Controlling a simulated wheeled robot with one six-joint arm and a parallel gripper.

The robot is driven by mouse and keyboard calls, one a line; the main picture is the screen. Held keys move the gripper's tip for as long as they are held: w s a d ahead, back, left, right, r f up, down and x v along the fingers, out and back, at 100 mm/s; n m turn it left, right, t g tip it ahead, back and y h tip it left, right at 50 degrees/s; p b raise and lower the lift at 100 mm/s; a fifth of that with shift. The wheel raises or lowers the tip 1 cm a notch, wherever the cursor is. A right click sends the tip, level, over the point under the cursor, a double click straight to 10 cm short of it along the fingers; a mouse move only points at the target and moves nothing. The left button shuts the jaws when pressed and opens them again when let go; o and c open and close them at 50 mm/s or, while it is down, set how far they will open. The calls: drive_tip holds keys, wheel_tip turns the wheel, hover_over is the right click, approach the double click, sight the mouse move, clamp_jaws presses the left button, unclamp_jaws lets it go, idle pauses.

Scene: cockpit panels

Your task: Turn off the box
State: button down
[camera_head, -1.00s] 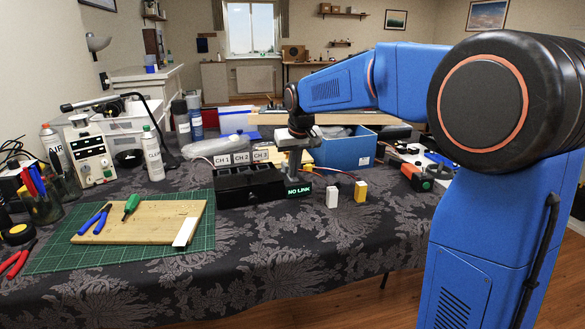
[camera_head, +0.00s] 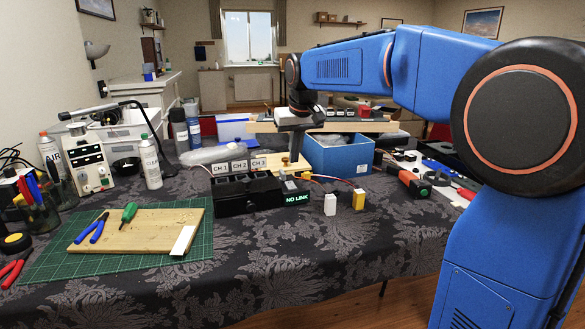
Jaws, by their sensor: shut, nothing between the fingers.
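The box (camera_head: 238,205) is a low black unit on the dark patterned tablecloth, at the middle of the table. Labels CH 1, CH 2 and CH 3 (camera_head: 238,166) stand along its back. A small display (camera_head: 297,199) at its right end reads "NO LINK" in green. A small grey part (camera_head: 289,185) shows on the box's right end, too small to make out. My gripper (camera_head: 296,160) points down above and behind the box's right end, apart from it. It is shut and empty.
A blue open bin (camera_head: 340,157) stands right of my gripper. A white block (camera_head: 330,205) and a yellow block (camera_head: 359,199) lie right of the display. A green cutting mat (camera_head: 200,243) with a wooden board (camera_head: 150,228) lies front left. Bottles and a power supply (camera_head: 90,165) stand at the left.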

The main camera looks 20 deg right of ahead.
drive_tip(key=v, duration=0.4)
drive_tip(key=shift+s+r, duration=0.15)
drive_tip(key=shift+r, duration=0.2)
drive_tip(key=n+g, duration=0.2)
drive_tip(key=n, duration=1.6)
hover_over(289, 183)
drive_tip(key=s, duration=0.2)
drive_tip(key=shift+r, duration=0.35)
drive_tip(key=f, duration=0.4)
drive_tip(key=w+f, duration=0.1)
drive_tip(key=f, duration=0.9)
drive_tip(key=shift+w, duration=0.35)
